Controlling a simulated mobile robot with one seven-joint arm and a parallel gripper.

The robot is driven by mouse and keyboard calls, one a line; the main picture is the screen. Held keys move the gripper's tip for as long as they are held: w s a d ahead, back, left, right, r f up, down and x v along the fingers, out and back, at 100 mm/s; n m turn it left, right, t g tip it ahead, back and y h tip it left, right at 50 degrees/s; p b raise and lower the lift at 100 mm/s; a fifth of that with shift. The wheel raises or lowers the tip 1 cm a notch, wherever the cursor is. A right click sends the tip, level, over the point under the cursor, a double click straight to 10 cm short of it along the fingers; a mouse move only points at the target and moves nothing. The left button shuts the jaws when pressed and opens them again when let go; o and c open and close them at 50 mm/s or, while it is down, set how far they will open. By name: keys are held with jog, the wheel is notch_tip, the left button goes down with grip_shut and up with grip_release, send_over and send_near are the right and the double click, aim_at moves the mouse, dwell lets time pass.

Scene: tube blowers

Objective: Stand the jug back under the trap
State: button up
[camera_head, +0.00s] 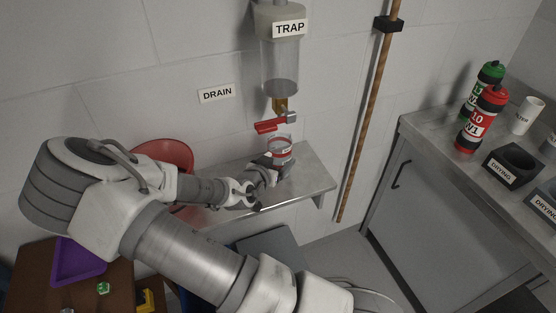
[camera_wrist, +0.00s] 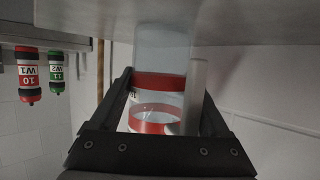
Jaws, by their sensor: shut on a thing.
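The jug (camera_head: 281,150) is a clear cylinder with red bands. In the head view it is upright, just below the trap's outlet and over the small metal shelf (camera_head: 310,177). The trap (camera_head: 281,75) is a clear vessel on the wall with a brass outlet (camera_head: 280,104) and a red valve handle (camera_head: 270,125). My gripper (camera_head: 272,163) is shut on the jug from the left. The wrist view, which appears upside down, shows the jug (camera_wrist: 158,105) between both fingers of my gripper (camera_wrist: 165,95). I cannot tell whether the jug's base touches the shelf.
A wooden pole (camera_head: 366,115) stands right of the shelf. A counter (camera_head: 430,133) at the right holds a green bottle (camera_head: 483,86), a red bottle (camera_head: 482,120) and drying holders (camera_head: 513,166). A red bowl-like thing (camera_head: 165,155) is partly behind my arm.

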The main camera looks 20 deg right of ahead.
jog(key=shift+f, duration=0.2)
jog(key=o, duration=1.5)
jog(key=shift+r, duration=0.15)
